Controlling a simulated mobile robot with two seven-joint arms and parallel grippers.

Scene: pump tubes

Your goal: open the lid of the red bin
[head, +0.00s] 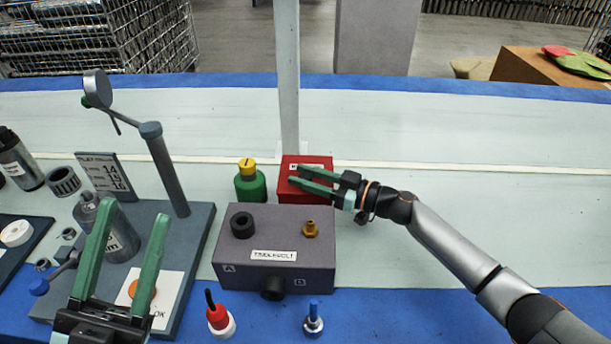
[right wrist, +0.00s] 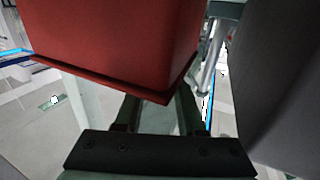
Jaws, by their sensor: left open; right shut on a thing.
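The red bin (head: 305,192) stands on the pale bench behind the grey box, its lid (head: 296,162) lying flat on top with a white label partly covered by my fingers. My right gripper (head: 312,178) reaches in from the right and is shut on the lid's edge. In the right wrist view the red bin (right wrist: 120,40) fills the upper part, and the lid's corner (right wrist: 160,98) lies between my fingertips (right wrist: 157,112). The exact grip is partly hidden. My left gripper (head: 130,240) is open and empty at the lower left, above the grey stand's base.
A green bottle with a yellow cap (head: 249,183) stands close left of the bin. The grey box (head: 275,250) is in front. A pale post (head: 287,75) rises behind. The bench right of the bin is clear apart from my arm.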

